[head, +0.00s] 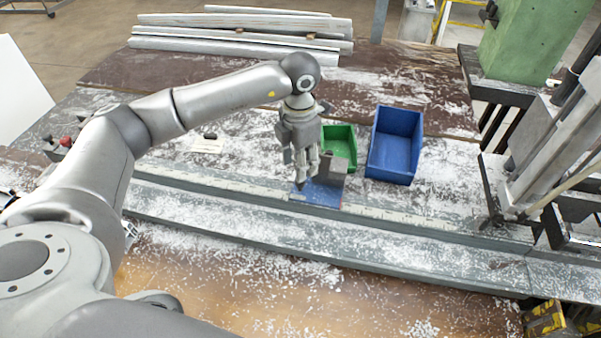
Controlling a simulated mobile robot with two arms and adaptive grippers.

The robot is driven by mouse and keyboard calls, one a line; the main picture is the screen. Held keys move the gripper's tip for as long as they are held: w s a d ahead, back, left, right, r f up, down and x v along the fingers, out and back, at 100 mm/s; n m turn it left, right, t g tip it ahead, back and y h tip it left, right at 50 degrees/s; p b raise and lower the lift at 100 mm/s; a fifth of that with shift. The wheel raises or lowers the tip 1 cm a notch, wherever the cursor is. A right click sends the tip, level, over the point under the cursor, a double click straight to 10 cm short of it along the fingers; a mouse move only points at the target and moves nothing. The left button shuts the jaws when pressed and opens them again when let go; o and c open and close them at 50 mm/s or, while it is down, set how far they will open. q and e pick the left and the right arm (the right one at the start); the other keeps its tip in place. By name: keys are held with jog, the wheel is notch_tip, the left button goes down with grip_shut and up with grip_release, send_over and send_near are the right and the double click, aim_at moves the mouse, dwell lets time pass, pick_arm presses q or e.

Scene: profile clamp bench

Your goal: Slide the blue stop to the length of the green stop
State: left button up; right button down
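The blue stop (322,193) sits on the long grey rail (400,223), near the middle of the view. It has a flat blue plate with a grey upright block (332,166) at its back right. My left gripper (304,181) points down over the left part of the blue stop, with its fingertips close to the plate. Whether the fingers touch the stop or are closed on part of it cannot be told. I cannot make out a green stop on the rail. My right gripper is not in view.
A pale scale strip (380,214) runs along the rail. A green bin (344,143) and a blue bin (396,145) stand behind it. Metal profiles (240,38) lie at the back. A machine with a green housing (530,45) stands at right. White chips cover the bench.

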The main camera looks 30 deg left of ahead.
aim_at(318, 194)
pick_arm(q)
notch_tip(318, 194, down, 6)
jog(key=shift+w+a+r+p, duration=0.15)
jog(key=shift+r+p, duration=0.1)
jog(key=shift+p, duration=0.5)
jog(key=shift+f, duration=0.45)
jog(key=shift+c, duration=0.3)
grip_shut()
